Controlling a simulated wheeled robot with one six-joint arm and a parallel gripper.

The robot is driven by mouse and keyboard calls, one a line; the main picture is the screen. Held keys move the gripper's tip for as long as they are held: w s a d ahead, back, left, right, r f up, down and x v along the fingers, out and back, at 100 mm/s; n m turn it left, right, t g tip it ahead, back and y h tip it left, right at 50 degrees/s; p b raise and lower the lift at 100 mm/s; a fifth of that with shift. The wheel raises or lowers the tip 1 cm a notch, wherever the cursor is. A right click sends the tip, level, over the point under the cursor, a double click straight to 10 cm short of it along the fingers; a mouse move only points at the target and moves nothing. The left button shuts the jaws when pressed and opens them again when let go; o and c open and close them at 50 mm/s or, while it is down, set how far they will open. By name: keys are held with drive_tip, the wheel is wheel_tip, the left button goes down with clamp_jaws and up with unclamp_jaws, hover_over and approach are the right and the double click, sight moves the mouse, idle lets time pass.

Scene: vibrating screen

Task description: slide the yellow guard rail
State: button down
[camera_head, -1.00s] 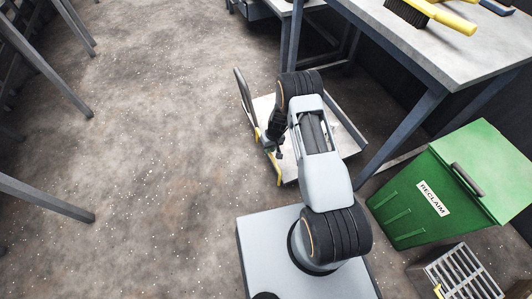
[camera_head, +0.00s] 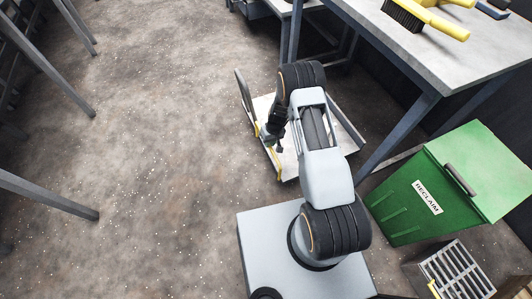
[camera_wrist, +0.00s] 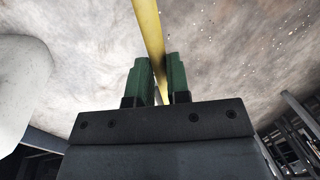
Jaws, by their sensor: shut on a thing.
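The yellow guard rail (camera_wrist: 149,28) is a thin bar that runs down between the two green fingers of my gripper (camera_wrist: 158,62) in the wrist view. The gripper is shut on it. In the head view the yellow rail (camera_head: 276,163) shows along the left side of a low, pale-decked cart (camera_head: 291,168). My gripper (camera_head: 267,141) is at that side, and my arm hides part of the rail and the deck.
A green RECLAIM bin (camera_head: 405,205) stands to the right of my arm, with a slatted grey crate (camera_head: 458,272) in front of it. A workbench (camera_head: 400,45) with a yellow brush (camera_head: 425,18) is at the upper right. The floor on the left is mostly clear.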

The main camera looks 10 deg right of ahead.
drive_tip(key=c, duration=1.1)
unclamp_jaws()
wheel_tip(320, 180, up, 6)
drive_tip(key=d+p, duration=0.1)
drive_tip(key=p, duration=0.2)
drive_tip(key=shift+w, duration=0.1)
drive_tip(key=s+r+t+p, duration=0.15)
drive_tip(key=r+p, duration=0.55)
drive_tip(key=r, duration=1.3)
drive_tip(key=s+r+p, duration=0.3)
drive_tip(key=r+p, duration=0.5)
drive_tip(key=r, duration=1.2)
drive_tip(key=s+r+m+t+h+p, duration=0.1)
drive_tip(key=s+r+p, duration=0.4)
drive_tip(key=s+r, duration=0.3)
drive_tip(key=s+r+t+h+p, duration=0.1)
drive_tip(key=s+r+p, duration=0.5)
drive_tip(key=r, duration=0.9)
drive_tip(key=s, duration=0.2)
drive_tip(key=shift+s+r+m, duration=0.25)
drive_tip(key=shift+s+m, duration=0.15)
